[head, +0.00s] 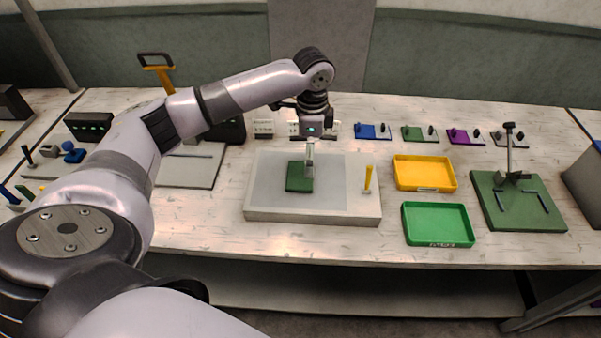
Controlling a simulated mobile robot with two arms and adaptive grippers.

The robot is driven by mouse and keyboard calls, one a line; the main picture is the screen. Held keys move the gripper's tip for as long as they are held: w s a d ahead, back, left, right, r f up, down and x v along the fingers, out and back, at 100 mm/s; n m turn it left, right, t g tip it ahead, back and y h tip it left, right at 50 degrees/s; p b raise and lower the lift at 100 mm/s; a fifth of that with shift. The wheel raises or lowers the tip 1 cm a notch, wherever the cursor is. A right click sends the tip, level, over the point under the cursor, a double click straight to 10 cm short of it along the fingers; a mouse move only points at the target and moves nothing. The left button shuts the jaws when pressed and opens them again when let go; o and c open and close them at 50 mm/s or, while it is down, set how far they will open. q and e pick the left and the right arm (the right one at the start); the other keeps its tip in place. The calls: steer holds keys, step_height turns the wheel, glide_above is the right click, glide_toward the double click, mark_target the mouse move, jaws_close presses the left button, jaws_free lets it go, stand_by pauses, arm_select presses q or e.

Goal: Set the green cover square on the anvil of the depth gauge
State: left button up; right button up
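A flat dark green square (298,184), which looks like the green cover, lies on the grey top of a pale slab (262,212) in the middle of the bench. My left gripper (310,174) points down over the square's right part and hides some of it. I see its fingers nearly edge-on, so I cannot tell whether they are open or shut, or touching the square. I cannot make out for certain which fixture is the depth gauge or where its anvil is. My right gripper is not in view.
A yellow upright peg (368,180) stands on the slab's right side. Right of it are a yellow tray (425,173), a green tray (438,224) and a green board with a black post (517,213). Several small coloured plates line the back. A grey plate (186,172) lies left.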

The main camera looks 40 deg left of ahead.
mark_target(300, 176)
arm_select(q)
steer(key=shift+f, duration=0.85)
steer(key=shift+d+f, duration=0.1)
steer(key=shift+f, duration=0.1)
steer(key=f+p, duration=0.2)
steer(key=f, duration=0.2)
steer(key=shift+w+f, duration=0.2)
steer(key=shift+f, duration=0.35)
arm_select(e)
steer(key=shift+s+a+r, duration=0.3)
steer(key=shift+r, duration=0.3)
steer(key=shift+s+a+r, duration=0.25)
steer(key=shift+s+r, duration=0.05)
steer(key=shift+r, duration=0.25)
arm_select(q)
steer(key=shift+c, duration=0.2)
steer(key=c, duration=0.6)
steer(key=shift+r, duration=0.1)
steer(key=c, duration=0.6)
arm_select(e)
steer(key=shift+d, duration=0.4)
arm_select(q)
steer(key=shift+o, duration=0.2)
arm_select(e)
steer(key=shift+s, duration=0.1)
